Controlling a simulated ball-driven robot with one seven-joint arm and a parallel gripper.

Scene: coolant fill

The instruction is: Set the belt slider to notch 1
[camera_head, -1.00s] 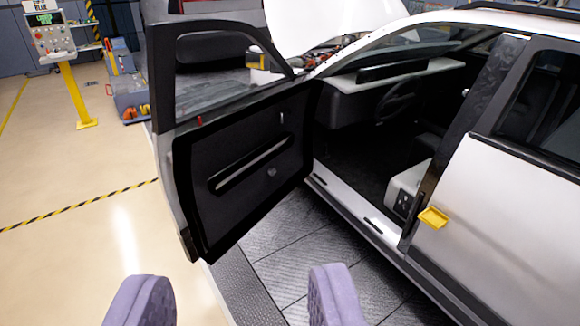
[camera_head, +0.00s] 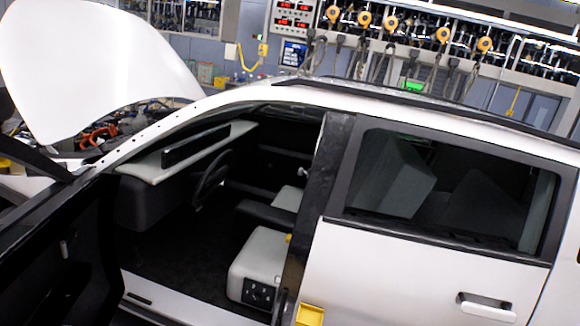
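The belt slider and its notches cannot be made out in this view. The car's dark pillar (camera_head: 318,190) stands between the open front doorway and the rear door. A small yellow piece (camera_head: 289,238) shows at the pillar's edge beside the seat, but I cannot tell what it is. The light grey seat (camera_head: 258,262) has a black panel with small controls on its side. My gripper is outside the frame, so its fingers do not show.
The open front door (camera_head: 60,250) fills the lower left. A yellow bracket (camera_head: 309,314) sits on the front edge of the shut rear door (camera_head: 400,270). The white hood (camera_head: 100,65) is raised. The front doorway is open. Hanging tools line the back wall.

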